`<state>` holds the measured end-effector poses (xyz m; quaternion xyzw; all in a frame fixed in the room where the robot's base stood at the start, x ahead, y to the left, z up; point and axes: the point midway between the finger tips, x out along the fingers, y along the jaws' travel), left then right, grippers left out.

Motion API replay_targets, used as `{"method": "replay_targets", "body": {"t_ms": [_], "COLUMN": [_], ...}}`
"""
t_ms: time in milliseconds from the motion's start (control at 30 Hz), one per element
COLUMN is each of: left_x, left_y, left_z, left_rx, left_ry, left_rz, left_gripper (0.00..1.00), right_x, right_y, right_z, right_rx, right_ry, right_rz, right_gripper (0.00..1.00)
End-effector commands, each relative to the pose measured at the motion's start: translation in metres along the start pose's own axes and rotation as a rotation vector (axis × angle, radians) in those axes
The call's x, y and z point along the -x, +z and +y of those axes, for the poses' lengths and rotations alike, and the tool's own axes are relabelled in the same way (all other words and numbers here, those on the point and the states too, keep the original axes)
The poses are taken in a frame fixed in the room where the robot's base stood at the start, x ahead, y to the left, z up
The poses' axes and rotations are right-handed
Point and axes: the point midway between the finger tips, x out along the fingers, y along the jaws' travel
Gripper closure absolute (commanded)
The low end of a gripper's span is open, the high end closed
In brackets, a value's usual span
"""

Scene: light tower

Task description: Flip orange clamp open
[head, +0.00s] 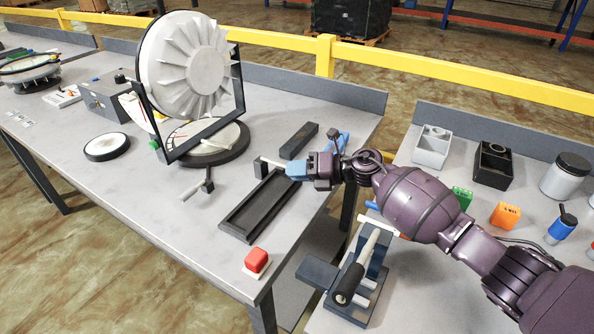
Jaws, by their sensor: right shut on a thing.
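My right gripper (291,168) reaches in from the right over the left table. Its blue fingertips are shut on a small light-and-dark lever piece (266,166) at the far end of a dark tray. No orange shows on this piece, and the fingers hide part of it. A similar small clamp with a light handle (195,189) stands to the left, in front of the lamp's round base, and is not touched. I cannot tell which one is the orange clamp. My left gripper is not in view.
The long dark tray (235,230) lies below the gripper. A large white finned lamp (188,65) in a black frame stands at the left. A red button (256,260) sits near the front corner. The right table (435,290) holds a dark fixture (352,288) and an orange block (505,215).

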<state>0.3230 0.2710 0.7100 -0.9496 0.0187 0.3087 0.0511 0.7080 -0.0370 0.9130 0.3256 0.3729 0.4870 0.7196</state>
Motion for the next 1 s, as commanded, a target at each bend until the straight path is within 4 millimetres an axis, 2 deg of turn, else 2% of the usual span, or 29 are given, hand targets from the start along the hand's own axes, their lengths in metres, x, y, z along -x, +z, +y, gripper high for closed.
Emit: {"method": "replay_targets", "body": {"t_ms": [300, 700, 1000], "left_x": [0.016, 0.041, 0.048], "left_y": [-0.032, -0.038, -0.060], "left_z": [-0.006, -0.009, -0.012], "left_rx": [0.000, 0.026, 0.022], "left_ry": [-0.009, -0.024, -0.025], "left_rz": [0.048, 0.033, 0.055], "left_gripper": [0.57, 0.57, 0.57], "right_x": [0.005, 0.003, -0.002], "right_y": [0.014, 0.030, 0.038], "right_z": [0.020, 0.041, 0.049], "right_rx": [-0.027, -0.117, -0.174], "right_ry": [-0.098, -0.309, -0.429], "right_rz": [0.067, 0.219, 0.307], "right_gripper": [1.00, 1.00, 1.00]}}
